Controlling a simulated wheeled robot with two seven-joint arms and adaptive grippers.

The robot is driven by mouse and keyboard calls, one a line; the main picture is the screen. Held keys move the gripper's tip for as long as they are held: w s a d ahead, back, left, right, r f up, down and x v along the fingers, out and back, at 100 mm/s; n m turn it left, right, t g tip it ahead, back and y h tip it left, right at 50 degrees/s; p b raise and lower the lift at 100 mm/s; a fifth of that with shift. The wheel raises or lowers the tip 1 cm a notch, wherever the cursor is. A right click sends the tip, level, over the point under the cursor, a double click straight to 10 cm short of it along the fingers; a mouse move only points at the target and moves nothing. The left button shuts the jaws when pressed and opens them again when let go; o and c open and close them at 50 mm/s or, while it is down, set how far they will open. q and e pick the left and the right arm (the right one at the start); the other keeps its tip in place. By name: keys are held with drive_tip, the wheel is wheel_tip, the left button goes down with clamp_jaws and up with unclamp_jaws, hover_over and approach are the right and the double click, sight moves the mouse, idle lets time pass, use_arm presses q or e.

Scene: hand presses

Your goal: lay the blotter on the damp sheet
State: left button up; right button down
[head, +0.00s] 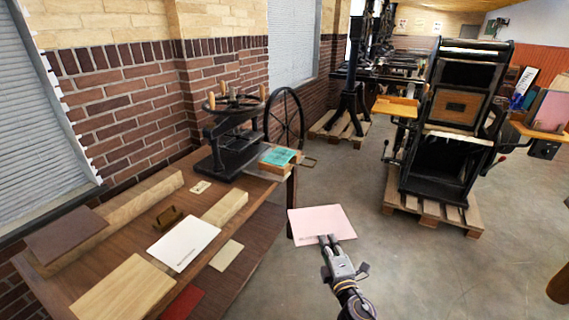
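My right gripper (327,240) is shut on the near edge of a pale pink sheet (320,221), which looks like the blotter. It holds the sheet out flat, off the right end of the wooden table and apart from it. A white sheet (184,243), which looks like the damp sheet, lies flat on the table near its front edge, to the left of the gripper. Nothing covers it. Whether it is damp cannot be seen. My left gripper is not in view.
A black hand press (232,138) with a wheel stands at the table's back. A teal-topped stack (280,157) sits beside it. Wooden blocks, a brown board (66,235) and a light board (123,288) surround the white sheet. A large press (456,125) stands on a pallet at right.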

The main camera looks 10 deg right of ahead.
drive_tip(key=shift+d, duration=0.2)
idle(0.5)
drive_tip(key=shift+d+r+m+h, duration=0.1)
drive_tip(key=shift+d+m+h, duration=0.2)
drive_tip(key=shift+h, duration=0.2)
drive_tip(key=shift+s, duration=0.1)
drive_tip(key=s+a+f+y, duration=0.1)
drive_tip(key=s+f, duration=0.3)
drive_tip(key=f, duration=0.2)
drive_tip(key=shift+s, duration=0.25)
idle(0.5)
